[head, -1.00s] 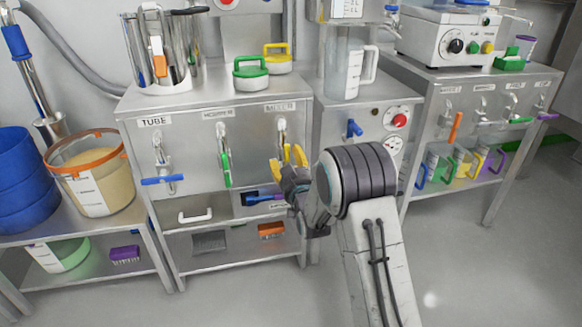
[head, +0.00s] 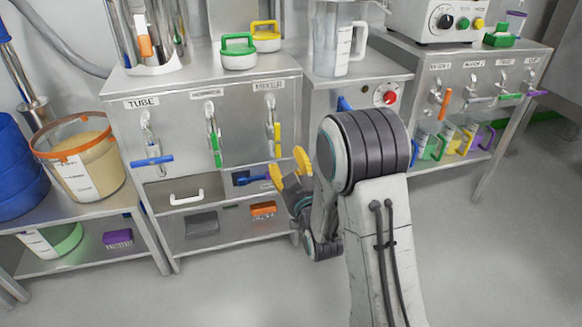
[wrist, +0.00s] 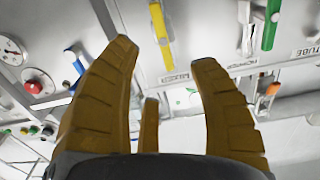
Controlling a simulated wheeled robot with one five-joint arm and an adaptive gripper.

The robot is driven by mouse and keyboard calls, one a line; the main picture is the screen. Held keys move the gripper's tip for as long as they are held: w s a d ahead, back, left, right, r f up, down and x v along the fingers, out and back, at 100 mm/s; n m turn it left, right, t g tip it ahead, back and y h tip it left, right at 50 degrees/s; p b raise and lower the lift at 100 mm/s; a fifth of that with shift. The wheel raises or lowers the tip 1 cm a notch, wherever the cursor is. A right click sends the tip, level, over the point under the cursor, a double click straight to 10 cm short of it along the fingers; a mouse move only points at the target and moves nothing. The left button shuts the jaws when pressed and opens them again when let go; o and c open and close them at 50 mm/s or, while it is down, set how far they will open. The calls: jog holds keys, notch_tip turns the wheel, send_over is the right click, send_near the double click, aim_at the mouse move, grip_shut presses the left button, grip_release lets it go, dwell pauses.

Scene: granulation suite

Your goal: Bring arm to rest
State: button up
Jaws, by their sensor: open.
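My gripper (head: 289,167) has yellow fingers and stands in front of the steel cabinet, below the right-hand hook of its front panel. It is open and empty; the wrist view shows a clear gap between its fingertips (wrist: 163,58). My arm is bent, with the forearm folded down beside the upper link.
The steel cabinet (head: 180,115) also carries a blue tool (head: 152,161) and a green tool (head: 215,150). A blue brush (head: 252,179) lies on its shelf. A red button (head: 389,97) is on the neighbouring cabinet. The floor (head: 260,285) in front is clear.

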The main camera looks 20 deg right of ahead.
jog(key=shift+s, duration=0.35)
dwell(0.3)
